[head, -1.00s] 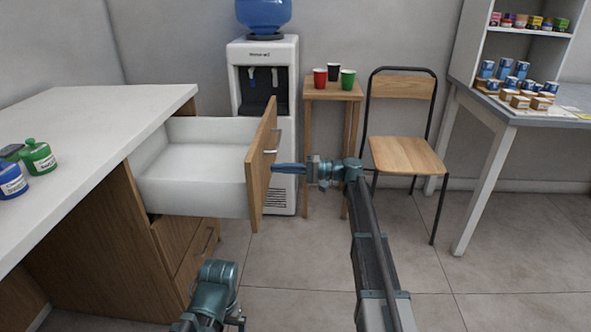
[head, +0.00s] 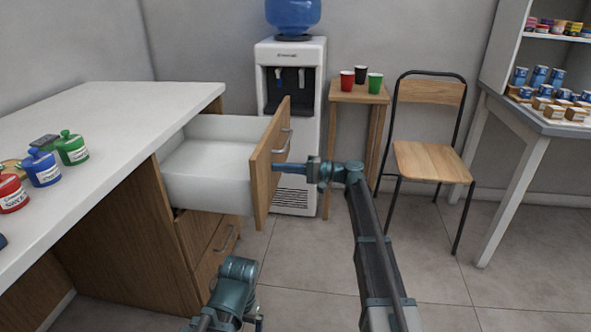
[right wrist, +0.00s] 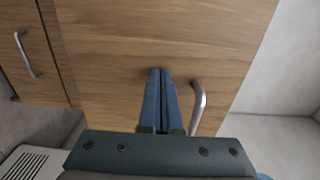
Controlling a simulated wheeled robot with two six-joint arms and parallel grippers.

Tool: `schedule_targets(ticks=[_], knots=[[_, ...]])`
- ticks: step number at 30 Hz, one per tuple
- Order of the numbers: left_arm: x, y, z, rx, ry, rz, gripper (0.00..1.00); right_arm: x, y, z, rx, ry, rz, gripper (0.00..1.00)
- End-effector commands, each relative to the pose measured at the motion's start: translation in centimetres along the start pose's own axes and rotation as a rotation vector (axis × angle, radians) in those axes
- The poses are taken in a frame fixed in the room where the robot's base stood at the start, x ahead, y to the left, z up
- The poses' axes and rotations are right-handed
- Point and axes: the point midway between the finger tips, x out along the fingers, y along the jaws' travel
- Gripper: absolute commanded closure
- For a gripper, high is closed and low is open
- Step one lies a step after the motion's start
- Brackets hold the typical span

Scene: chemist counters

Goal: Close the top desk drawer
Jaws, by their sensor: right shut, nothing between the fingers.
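The top desk drawer (head: 208,180) is pulled out of the desk (head: 150,130), showing a white, empty-looking inside. Its wooden front (head: 264,170) faces right and carries a metal handle (head: 286,140). My right gripper (head: 276,167) is shut with nothing in it, its fingertips at the drawer front below the handle. In the right wrist view, the shut fingers (right wrist: 160,100) point at the wooden front beside the handle (right wrist: 198,105); I cannot tell whether they touch it. My left arm shows at the bottom of the head view, but its fingers cannot be made out clearly.
A lower drawer (head: 217,255) is shut. Jars, including a green one (head: 72,150), stand on the desk. A water dispenser (head: 290,90), a stool with cups (head: 355,95) and a chair (head: 432,160) stand behind. Floor (head: 500,290) at the right is clear.

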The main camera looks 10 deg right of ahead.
Motion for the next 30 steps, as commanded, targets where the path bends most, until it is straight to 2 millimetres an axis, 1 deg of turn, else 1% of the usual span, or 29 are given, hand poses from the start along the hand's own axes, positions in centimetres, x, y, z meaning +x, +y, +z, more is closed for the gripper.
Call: schedule_targets(ticks=[1,2,3,5,6,8,9,15,18,21,24,27,30], knots=[[0.0,0.0,0.0,0.000,0.000,0.000,0.02,2.0,0.0,0.1,0.000,-0.006,0.000,1.00],[0.0,0.0,0.0,0.000,0.000,0.000,0.02,3.0,0.0,0.0,0.000,-0.007,0.000,1.00],[0.0,0.0,0.0,0.000,0.000,0.000,0.02,4.5,0.0,0.0,0.000,-0.007,0.000,1.00],[0.0,0.0,0.0,0.000,0.000,0.000,0.02,6.7,0.0,0.0,0.000,-0.007,0.000,1.00],[0.0,0.0,0.0,0.000,0.000,0.000,0.02,8.1,0.0,0.0,0.000,-0.007,0.000,1.00],[0.0,0.0,0.0,0.000,0.000,0.000,0.02,10.3,0.0,0.0,0.000,-0.007,0.000,1.00],[0.0,0.0,0.0,0.000,0.000,0.000,0.02,11.7,0.0,0.0,0.000,-0.006,0.000,1.00],[0.0,0.0,0.0,0.000,0.000,0.000,0.02,18.2,0.0,-0.1,0.000,-0.005,0.000,1.00],[0.0,0.0,0.0,0.000,0.000,0.000,0.02,20.9,0.0,-0.1,0.000,-0.004,0.000,1.00],[0.0,0.0,0.0,0.000,0.000,0.000,0.02,23.1,0.0,-0.1,0.000,-0.003,0.000,1.00],[0.0,0.0,0.0,0.000,0.000,0.000,0.02,24.8,0.0,-0.1,0.000,-0.003,0.000,1.00],[0.0,0.0,0.0,0.000,0.000,0.000,0.02,26.1,0.0,-0.1,0.000,-0.002,0.000,1.00],[0.0,0.0,0.0,0.000,0.000,0.000,0.02,26.9,0.0,-0.1,0.000,-0.001,0.000,1.00]])
